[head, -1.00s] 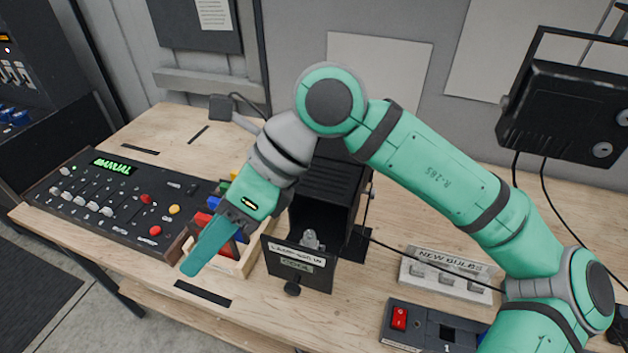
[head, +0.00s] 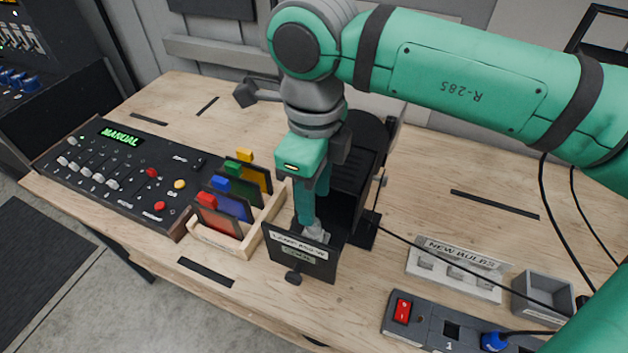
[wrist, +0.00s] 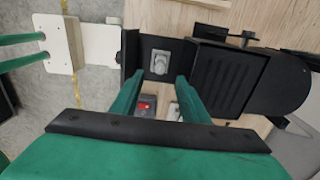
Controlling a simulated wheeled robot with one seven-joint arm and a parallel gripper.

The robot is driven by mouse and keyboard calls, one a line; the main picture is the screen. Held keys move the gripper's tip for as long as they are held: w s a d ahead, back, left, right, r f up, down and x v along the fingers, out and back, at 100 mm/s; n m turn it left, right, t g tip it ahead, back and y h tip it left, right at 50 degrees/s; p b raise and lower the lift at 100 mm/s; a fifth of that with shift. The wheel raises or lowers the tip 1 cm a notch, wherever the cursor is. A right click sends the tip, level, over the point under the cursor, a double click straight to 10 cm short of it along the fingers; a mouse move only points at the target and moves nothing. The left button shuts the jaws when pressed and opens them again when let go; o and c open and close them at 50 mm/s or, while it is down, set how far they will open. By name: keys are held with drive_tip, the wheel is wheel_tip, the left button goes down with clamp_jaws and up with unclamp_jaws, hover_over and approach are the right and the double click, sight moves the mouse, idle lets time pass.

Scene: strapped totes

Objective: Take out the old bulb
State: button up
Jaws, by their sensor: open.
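The black lamp housing (head: 352,172) stands on the bench with its front door (head: 300,255), marked with a lamp label, hanging open. The old bulb (head: 317,232), pale and greyish, sits just inside the opening. It also shows in the wrist view (wrist: 159,62), above the black door area. My gripper (head: 308,222) points down at the opening, its green fingers open and close to the bulb. In the wrist view my gripper (wrist: 156,80) has one finger on each side of the bulb's line, with a gap between them. Whether a finger touches the bulb cannot be told.
A wooden rack (head: 232,240) of coloured filters and a control desk (head: 125,180) reading MANUAL stand left. Right are a new-bulbs holder (head: 455,272), an empty grey bin (head: 545,297) and a power strip with a red switch (head: 403,311). A cable crosses the bench.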

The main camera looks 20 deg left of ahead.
sight(314, 231)
wheel_tip(314, 231, down, 8)
drive_tip(key=shift+r, duration=0.1)
idle(0.4)
clamp_jaws()
drive_tip(key=shift+r, duration=2.55)
